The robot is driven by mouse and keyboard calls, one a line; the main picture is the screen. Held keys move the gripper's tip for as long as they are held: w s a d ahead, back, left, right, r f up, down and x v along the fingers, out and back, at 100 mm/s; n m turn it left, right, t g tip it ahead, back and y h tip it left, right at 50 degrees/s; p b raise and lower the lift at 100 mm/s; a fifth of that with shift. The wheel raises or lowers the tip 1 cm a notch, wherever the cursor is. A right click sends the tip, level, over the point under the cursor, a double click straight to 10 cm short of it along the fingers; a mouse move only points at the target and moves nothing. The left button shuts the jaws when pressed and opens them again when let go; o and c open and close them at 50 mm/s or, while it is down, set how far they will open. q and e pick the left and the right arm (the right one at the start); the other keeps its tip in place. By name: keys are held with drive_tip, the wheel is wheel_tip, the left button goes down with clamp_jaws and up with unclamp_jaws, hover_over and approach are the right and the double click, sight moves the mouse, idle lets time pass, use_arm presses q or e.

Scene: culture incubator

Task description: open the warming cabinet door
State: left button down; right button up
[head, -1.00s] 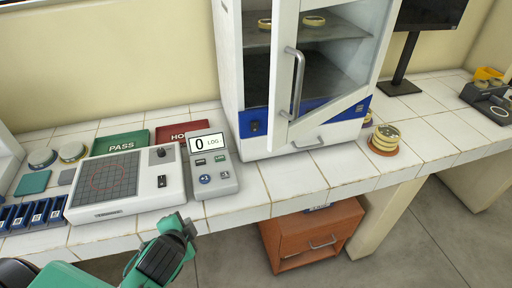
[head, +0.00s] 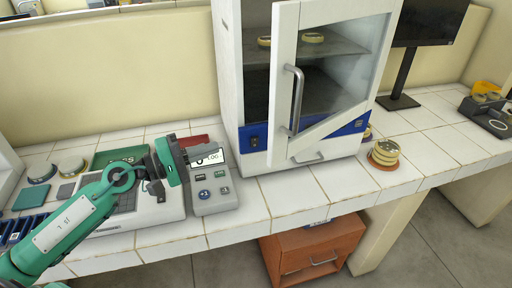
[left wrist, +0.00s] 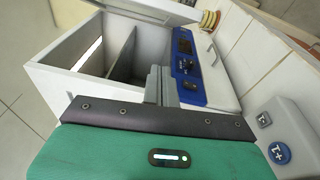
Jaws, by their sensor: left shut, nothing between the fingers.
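The warming cabinet (head: 232,90) is a white box with a blue lower strip, standing on the tiled counter. Its glass-paned door (head: 283,85) stands partly open, swung out towards me, leaving a gap on its left side. The door's grey bar handle (head: 297,98) is upright near its free left edge. My left gripper (head: 203,153) is shut and empty, left of the cabinet and apart from the handle, over the counting device. In the left wrist view its closed fingers (left wrist: 160,85) point at the cabinet with its blue panel (left wrist: 187,68). My right gripper is not in view.
The counting device (head: 213,198) and gridded panel (head: 150,212) lie under my left arm. Stacked dishes (head: 385,152) stand right of the cabinet, with a monitor (head: 430,22) behind. Dishes sit on the inner shelf (head: 345,47). An orange drawer unit (head: 300,250) is below the counter.

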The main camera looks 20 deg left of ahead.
use_arm(q)
drive_tip(key=w+d+m+p, duration=0.1)
drive_tip(key=w+d+p, duration=0.3)
drive_tip(key=d+p, duration=0.6)
drive_tip(key=shift+w+d+f+g, duration=0.15)
drive_tip(key=shift+w+d+g, duration=0.15)
drive_tip(key=shift+w, duration=0.05)
idle(0.3)
